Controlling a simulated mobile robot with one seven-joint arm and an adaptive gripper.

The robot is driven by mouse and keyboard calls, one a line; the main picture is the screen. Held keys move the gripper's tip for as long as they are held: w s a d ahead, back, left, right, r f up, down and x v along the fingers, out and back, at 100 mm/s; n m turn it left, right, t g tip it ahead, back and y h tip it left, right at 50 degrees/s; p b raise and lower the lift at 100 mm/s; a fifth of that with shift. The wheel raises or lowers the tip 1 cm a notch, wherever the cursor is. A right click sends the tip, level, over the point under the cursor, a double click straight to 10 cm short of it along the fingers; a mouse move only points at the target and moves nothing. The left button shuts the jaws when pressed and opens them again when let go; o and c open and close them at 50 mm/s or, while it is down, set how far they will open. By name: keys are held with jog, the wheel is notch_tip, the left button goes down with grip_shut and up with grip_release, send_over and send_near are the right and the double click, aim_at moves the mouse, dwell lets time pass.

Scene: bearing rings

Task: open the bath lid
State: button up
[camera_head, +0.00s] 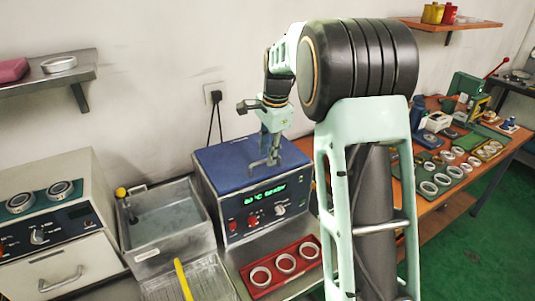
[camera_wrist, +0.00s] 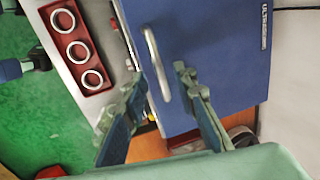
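The bath (camera_head: 262,210) is a metal box with a green lit display and knobs on its front. Its blue lid (camera_head: 225,160) is closed flat on top and also shows in the wrist view (camera_wrist: 215,60). A curved metal lid handle (camera_wrist: 153,55) stands on the lid. My gripper (camera_head: 264,160) points down over the lid. In the wrist view my gripper (camera_wrist: 160,74) is open, with one fingertip on each side of the handle. No contact with the handle is visible, and I cannot tell the exact height gap.
A red tray (camera_head: 286,267) with three rings lies in front of the bath. A sink-like metal tank (camera_head: 165,215) and a yellow-handled basket (camera_head: 190,280) are at left. An orange workbench (camera_head: 430,210) with several rings is at right. The wall is close behind.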

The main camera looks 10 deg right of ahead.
jog(key=shift+w+f, duration=0.1)
jog(key=shift+f, duration=0.4)
jog(key=shift+c, duration=0.2)
grip_shut()
